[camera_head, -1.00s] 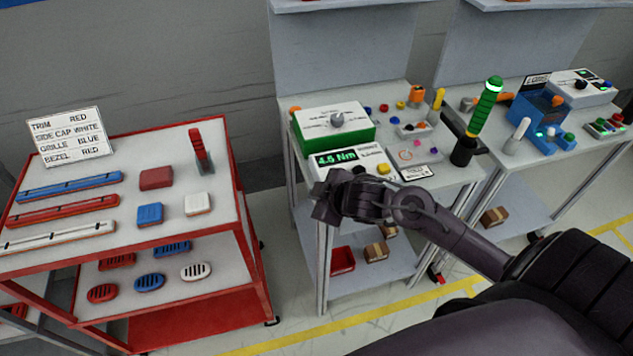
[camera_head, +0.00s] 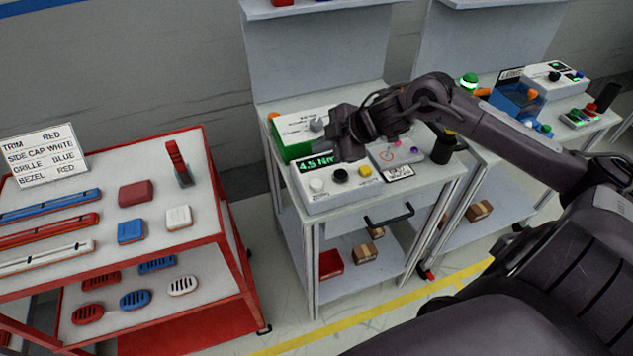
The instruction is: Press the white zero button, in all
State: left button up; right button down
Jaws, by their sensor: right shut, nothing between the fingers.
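The white zero button (camera_head: 317,185) is a round cap at the left of the front row on the white meter box (camera_head: 330,198). Beside it are a black button (camera_head: 340,175) and a yellow button (camera_head: 365,171). The box's green display (camera_head: 316,164) reads 4.5 Nm, its right end covered by my gripper. My right gripper (camera_head: 345,150) is shut and empty, over the back of the meter box, behind the buttons and up to the right of the white one. Whether it touches the box I cannot tell. My left gripper is out of view.
The green box with a grey knob (camera_head: 316,124) stands behind the meter box. A small panel (camera_head: 392,156) with coloured knobs lies to the right, partly under my arm. A red cart (camera_head: 215,200) with trim parts stands at left.

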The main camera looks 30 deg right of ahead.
jog(key=b, duration=0.7)
send_over(321, 184)
notch_tip(321, 184, down, 8)
jog(key=shift+f+b, duration=0.4)
jog(key=shift+f, duration=0.05)
jog(key=shift+f, duration=0.1)
dwell(1.3)
jog(key=shift+f, duration=0.3)
jog(key=shift+f+b, duration=0.3)
jog(key=shift+f, duration=0.25)
dwell(0.6)
jog(key=shift+r, duration=0.1)
jog(key=shift+r+p, duration=0.9)
jog(key=shift+p, duration=0.1)
